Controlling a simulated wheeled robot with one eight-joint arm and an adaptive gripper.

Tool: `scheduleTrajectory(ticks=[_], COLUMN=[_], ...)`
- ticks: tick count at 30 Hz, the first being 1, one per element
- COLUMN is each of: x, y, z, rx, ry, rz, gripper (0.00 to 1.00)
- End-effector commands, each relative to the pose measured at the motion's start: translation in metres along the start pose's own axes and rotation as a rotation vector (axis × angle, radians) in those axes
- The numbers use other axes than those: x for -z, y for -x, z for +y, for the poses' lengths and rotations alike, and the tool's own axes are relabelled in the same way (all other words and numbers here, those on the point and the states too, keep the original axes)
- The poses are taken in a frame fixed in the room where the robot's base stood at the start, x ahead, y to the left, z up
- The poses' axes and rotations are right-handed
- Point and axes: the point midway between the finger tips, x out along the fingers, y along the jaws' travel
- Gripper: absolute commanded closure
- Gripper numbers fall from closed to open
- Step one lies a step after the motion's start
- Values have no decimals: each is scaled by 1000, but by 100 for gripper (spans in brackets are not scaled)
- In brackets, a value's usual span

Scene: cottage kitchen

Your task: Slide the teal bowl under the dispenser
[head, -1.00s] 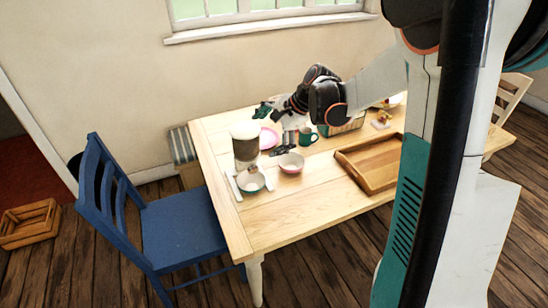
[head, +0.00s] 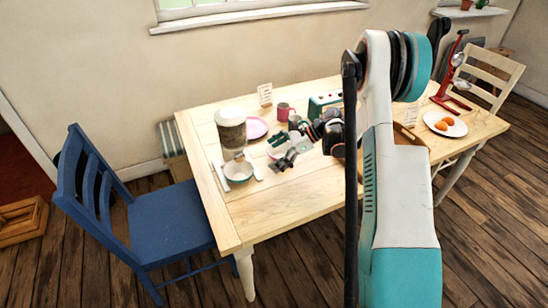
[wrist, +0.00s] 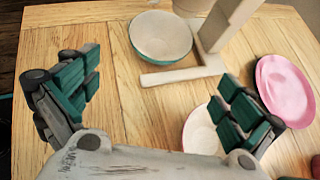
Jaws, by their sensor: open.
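The teal bowl (head: 239,174), white inside, stands upright on the table between the feet of the dispenser (head: 231,130). In the wrist view the bowl (wrist: 160,37) lies beyond the dispenser's near foot (wrist: 185,74), beside its upright. Whether it is centred under the outlet I cannot tell. My gripper (head: 285,157) is open and empty, to the right of the dispenser and apart from the teal bowl. In the wrist view its fingers (wrist: 158,95) are spread wide, with table between them.
A pink bowl (wrist: 199,130) is partly hidden behind my right finger. A pink plate (wrist: 286,88) lies right of it. A pink mug (head: 283,112) and a card (head: 265,94) stand farther back. A blue chair (head: 150,225) is at the left. The table's front is clear.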

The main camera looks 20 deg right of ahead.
Motion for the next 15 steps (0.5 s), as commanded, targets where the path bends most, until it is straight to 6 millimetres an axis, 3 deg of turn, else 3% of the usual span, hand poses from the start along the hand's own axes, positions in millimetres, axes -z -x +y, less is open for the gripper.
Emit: scheduleTrajectory(ticks=[11,15], x=[1,1], y=[-1,-11], z=[0,0], rx=[-2,-3], ry=[-3,-1], rz=[-2,-2], gripper=[0,0])
